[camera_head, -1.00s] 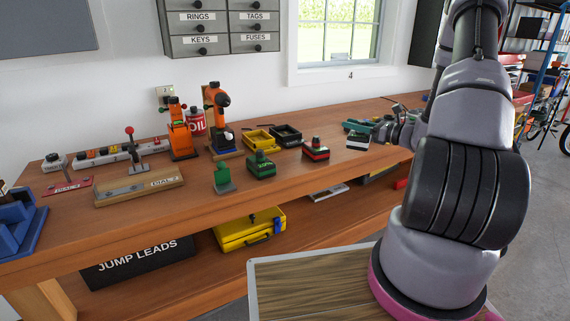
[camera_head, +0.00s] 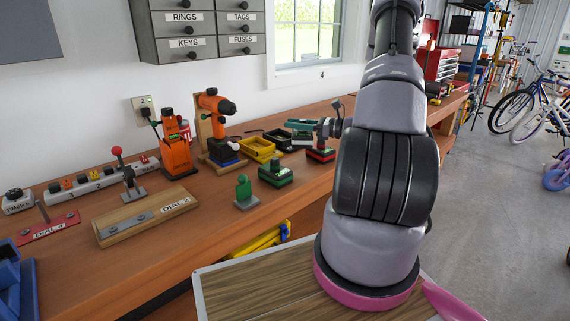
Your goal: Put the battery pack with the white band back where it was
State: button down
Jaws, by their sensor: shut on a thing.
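My gripper (camera_head: 302,126) is over the back of the workbench (camera_head: 225,215), reaching left from behind my arm, with teal fingers. It is shut on a small dark pack (camera_head: 302,138), which is mostly hidden by the fingers; its band is too small to read clearly. Just below and right of it, a battery pack with a red band (camera_head: 320,156) stands on the bench, partly beside my arm. My arm hides the bench to the right of the red-banded pack.
A yellow tray (camera_head: 259,150) and a black tray (camera_head: 281,139) stand behind the packs. A green piece on a grey base (camera_head: 245,193) is in front. An orange drill (camera_head: 215,112) and an orange tool (camera_head: 175,150) stand left. DIAL 2 board (camera_head: 148,215) lies near the front edge.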

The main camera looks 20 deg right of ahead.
notch_tip(320, 180, down, 5)
jog(key=shift+w+a+f, duration=0.1)
jog(key=shift+a, duration=0.05)
jog(key=shift+f, duration=2.05)
jog(key=shift+f, duration=0.1)
jog(key=shift+f, duration=0.1)
jog(key=c, duration=0.5)
grip_release()
